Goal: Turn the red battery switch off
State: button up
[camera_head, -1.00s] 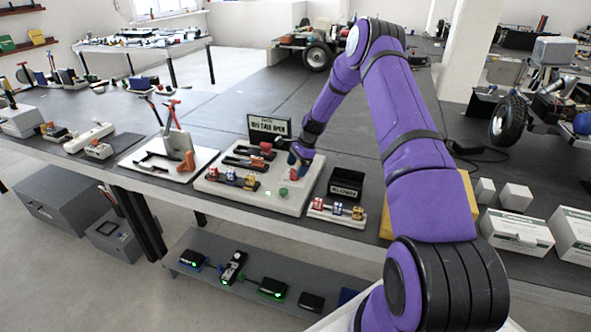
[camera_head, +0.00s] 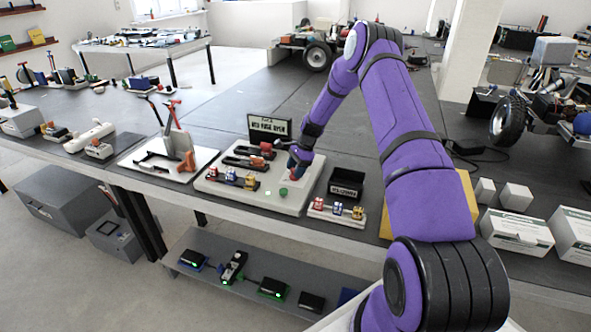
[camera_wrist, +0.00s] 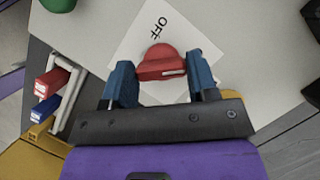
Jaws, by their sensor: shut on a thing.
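The red battery switch (camera_wrist: 158,63) shows in the wrist view as a red knob with a bar handle and a short white mark. It sits on a white label (camera_wrist: 127,45) with OFF printed beyond the knob. My gripper (camera_wrist: 162,84) has its two blue fingers on either side of the handle and is shut on it. In the head view my gripper (camera_head: 298,165) points down at the right part of the pale panel (camera_head: 258,200) and hides most of the switch.
A green button (camera_head: 283,191) and colored fuse blocks (camera_head: 232,179) are on the same panel. A black bin (camera_head: 346,184) and a white fuse rack (camera_head: 337,213) stand close to its right. A black sign (camera_head: 269,127) stands behind.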

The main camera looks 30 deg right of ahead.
jog(key=n, duration=0.2)
jog(key=n+g, duration=0.1)
jog(key=n, duration=0.1)
jog(key=shift+w+g, duration=0.15)
jog(key=shift+g, duration=0.15)
jog(key=n, duration=0.2)
jog(key=n+g+h, duration=0.1)
jog(key=n, duration=0.1)
jog(key=shift+n+g, duration=0.3)
jog(key=n+g+h, duration=0.1)
jog(key=n, duration=0.3)
jog(key=shift+w+a+n, duration=0.1)
jog(key=shift+n, duration=0.2)
jog(key=n+h, duration=0.1)
jog(key=n, duration=0.3)
jog(key=shift+g+h, duration=0.3)
jog(key=shift+h, duration=0.1)
jog(key=shift+n, duration=0.3)
jog(key=o, duration=0.9)
jog(key=shift+o, duration=0.2)
